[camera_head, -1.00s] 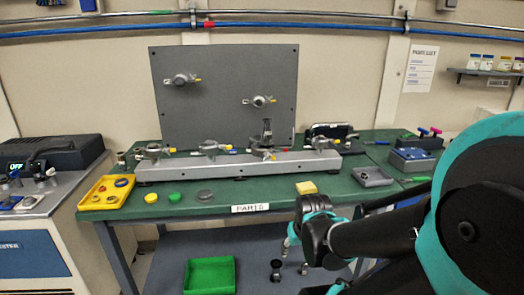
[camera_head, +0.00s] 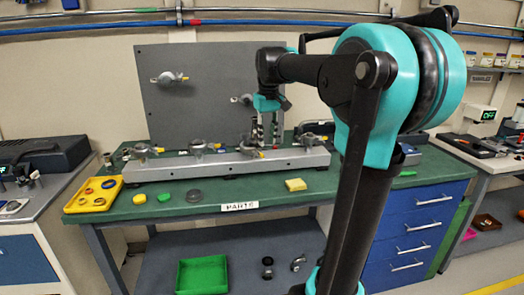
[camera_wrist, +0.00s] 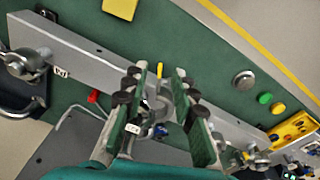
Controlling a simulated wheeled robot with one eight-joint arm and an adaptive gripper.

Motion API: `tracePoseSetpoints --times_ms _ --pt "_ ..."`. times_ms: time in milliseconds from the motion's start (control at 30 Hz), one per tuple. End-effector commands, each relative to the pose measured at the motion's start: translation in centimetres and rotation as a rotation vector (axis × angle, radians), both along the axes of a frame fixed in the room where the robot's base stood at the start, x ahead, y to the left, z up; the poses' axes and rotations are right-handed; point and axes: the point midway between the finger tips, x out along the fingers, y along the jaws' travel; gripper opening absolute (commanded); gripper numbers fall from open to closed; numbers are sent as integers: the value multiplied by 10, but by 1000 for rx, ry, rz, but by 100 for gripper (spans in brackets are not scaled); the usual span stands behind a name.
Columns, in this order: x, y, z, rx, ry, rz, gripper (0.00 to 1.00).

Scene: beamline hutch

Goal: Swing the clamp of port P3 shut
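The rail of ports (camera_head: 228,164) lies along the back of the green table. My gripper (camera_head: 265,142) points down over its third port from the left. In the wrist view my gripper (camera_wrist: 158,80) is open, with its two green-and-black fingers on either side of a metal port clamp (camera_wrist: 156,104). The clamp's yellow tip (camera_wrist: 160,70) shows in the gap between the fingertips. A small label (camera_wrist: 131,127), which seems to read P3, is beside it. The fingers hide part of the clamp. I cannot tell whether they touch it or how far it is open.
Neighbouring port clamps stand on the rail, at left (camera_head: 198,147) and right (camera_head: 310,140). A grey upright panel (camera_head: 190,105) rises behind. A yellow tray (camera_head: 78,205), a yellow block (camera_head: 296,185) and small round caps (camera_head: 165,197) lie on the table's front.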

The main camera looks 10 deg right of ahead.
Motion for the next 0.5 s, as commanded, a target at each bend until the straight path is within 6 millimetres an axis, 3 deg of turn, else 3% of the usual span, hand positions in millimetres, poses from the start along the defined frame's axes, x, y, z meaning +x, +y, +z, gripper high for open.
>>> tracePoseSetpoints --times_ms 33,100,233,367,500 --pt "10 3 24 -3 19 22 27" --pt "19 5 52 -6 45 52 27" --pt "26 9 91 -11 81 95 27" --pt "28 11 109 -12 99 117 27" --pt "28 12 108 -13 103 123 27"
